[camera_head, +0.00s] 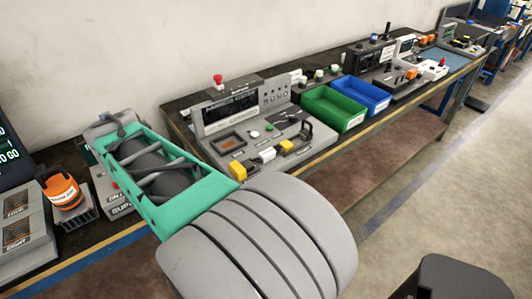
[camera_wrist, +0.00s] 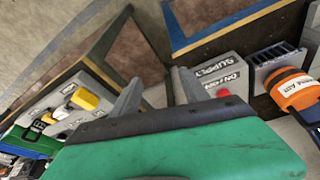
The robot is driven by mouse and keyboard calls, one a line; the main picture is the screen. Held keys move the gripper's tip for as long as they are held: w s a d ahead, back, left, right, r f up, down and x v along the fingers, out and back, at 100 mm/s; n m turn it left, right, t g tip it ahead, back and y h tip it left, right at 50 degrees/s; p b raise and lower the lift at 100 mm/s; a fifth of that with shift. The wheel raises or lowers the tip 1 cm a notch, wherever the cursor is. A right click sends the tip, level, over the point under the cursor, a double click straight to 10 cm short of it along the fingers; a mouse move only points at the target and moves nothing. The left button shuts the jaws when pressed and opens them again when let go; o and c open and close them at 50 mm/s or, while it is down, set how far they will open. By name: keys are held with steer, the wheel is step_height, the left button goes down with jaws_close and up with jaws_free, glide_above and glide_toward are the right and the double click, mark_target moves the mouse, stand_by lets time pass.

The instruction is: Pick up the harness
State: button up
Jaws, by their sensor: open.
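I cannot make out a harness for certain in either view. A thin dark cable-like piece (camera_head: 291,116) lies on the grey console on the bench, but it is too small to tell what it is. My gripper (camera_wrist: 157,78) shows in the wrist view with its two grey fingers apart and nothing between them. In the head view my arm reaches to the left over the bench's near end, and the fingers cannot be made out there.
The grey console (camera_head: 216,146) with yellow connectors stands mid-bench. Green bin (camera_head: 333,107) and blue bin (camera_head: 366,94) stand beyond it. An orange-and-black spool-like item (camera_head: 63,192) and a grey supply box (camera_wrist: 212,78) with a red button are at the near end.

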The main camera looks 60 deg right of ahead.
steer(key=s+d+m+g+h, duration=0.15)
steer(key=d+m, duration=0.45)
steer(key=d, duration=0.6)
steer(key=m+g, duration=0.3)
steer(key=m, duration=0.5)
glide_toward(267, 152)
steer(key=shift+s+a+f+p, duration=0.15)
steer(key=shift+s+f+p, duration=0.15)
steer(key=shift+f+p, duration=0.1)
steer(key=shift+s+d+f+m, duration=0.3)
steer(key=shift+s+d+m, duration=0.1)
steer(key=shift+s+d, duration=0.1)
steer(key=x, duration=0.4)
steer(key=w+p+x, duration=0.1)
steer(key=x, duration=0.1)
steer(key=shift+f, duration=0.2)
steer(key=shift+d+f, duration=0.15)
steer(key=shift+f, duration=0.15)
steer(key=shift+c, duration=0.5)
jaws_close()
